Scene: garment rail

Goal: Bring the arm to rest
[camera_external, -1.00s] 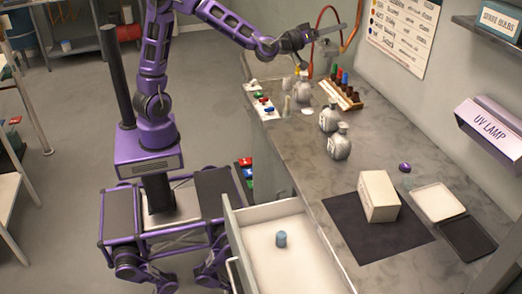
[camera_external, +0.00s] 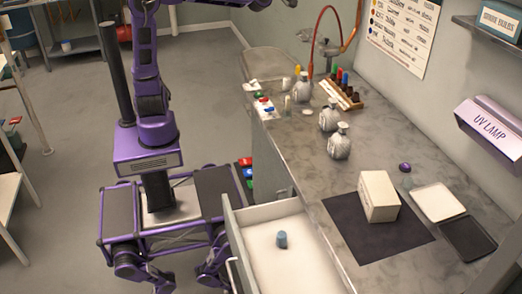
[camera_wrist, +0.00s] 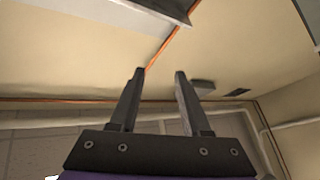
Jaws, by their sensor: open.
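My gripper (camera_wrist: 158,75) shows in the wrist view with its two dark fingers apart and nothing between them. It points at a bare, cream-coloured surface with a thin orange line running across it. In the external view the upper part of my arm runs out of the top of the picture. Only a small dark part of its end shows at the top edge there, so the fingers are hidden from that view. The arm is clear of the counter (camera_external: 300,165).
The counter bears grey bottles (camera_external: 338,142), a rack of coloured vials (camera_external: 345,95), a cream box (camera_external: 378,196) and trays (camera_external: 438,202). A UV lamp (camera_external: 490,128) hangs on the wall.

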